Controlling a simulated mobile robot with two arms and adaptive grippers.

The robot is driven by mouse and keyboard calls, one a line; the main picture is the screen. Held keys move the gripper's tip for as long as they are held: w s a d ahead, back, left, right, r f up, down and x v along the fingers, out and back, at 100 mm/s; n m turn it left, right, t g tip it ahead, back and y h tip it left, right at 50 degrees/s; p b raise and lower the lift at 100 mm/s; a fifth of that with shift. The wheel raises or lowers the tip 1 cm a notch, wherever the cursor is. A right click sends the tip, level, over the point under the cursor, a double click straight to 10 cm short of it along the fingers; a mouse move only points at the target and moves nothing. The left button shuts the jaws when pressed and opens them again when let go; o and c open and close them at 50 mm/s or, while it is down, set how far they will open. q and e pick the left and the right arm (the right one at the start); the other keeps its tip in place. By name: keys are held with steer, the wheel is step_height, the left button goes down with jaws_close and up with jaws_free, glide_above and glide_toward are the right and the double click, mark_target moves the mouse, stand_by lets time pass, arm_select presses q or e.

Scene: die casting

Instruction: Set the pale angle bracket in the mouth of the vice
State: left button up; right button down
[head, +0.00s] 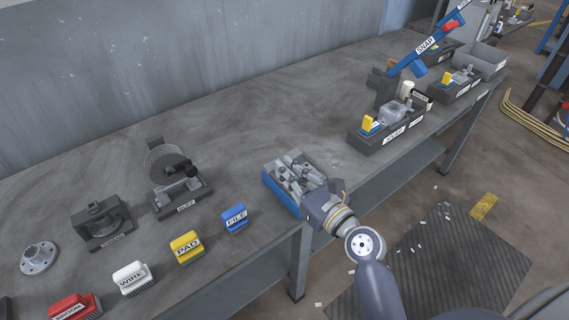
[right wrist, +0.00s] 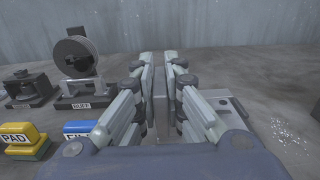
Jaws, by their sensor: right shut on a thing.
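My right gripper (head: 322,200) is at the front right end of a blue bin (head: 279,197) of pale grey castings in the head view. In the right wrist view its fingers (right wrist: 161,75) are close together on a narrow grey piece (right wrist: 162,104), which looks like the pale angle bracket. Its shape is mostly hidden by the fingers. A pale flat piece (right wrist: 237,106) shows just right of the fingers. I cannot pick out the vice with certainty. My left gripper is out of view.
Left on the bench are a dark block fixture (head: 103,224), a wheel stand marked BUFF (head: 180,196) and labelled blocks: blue FILE (head: 235,217), yellow PAD (head: 187,246), white WIRE (head: 133,279). The bench behind the bin is clear.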

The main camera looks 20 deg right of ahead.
steer(key=w, duration=0.4)
steer(key=w+d, duration=0.1)
steer(key=w, duration=0.1)
steer(key=shift+w+f, duration=0.15)
steer(key=shift+f, duration=0.1)
step_height(320, 180, down, 3)
steer(key=shift+b, duration=0.75)
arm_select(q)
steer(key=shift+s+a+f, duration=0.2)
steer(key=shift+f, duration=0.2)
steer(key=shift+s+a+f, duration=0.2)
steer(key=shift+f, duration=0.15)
arm_select(e)
steer(key=shift+f, duration=0.25)
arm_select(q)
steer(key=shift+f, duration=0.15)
arm_select(e)
steer(key=shift+f, duration=0.15)
steer(key=c, duration=1.7)
jaws_free()
steer(key=shift+f, duration=0.1)
arm_select(q)
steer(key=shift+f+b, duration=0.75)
steer(key=shift+b, duration=0.15)
arm_select(e)
steer(key=shift+r+v, duration=0.15)
steer(key=shift+v, duration=2.9)
steer(key=shift+r+v, duration=0.1)
steer(key=shift+v, duration=2.9)
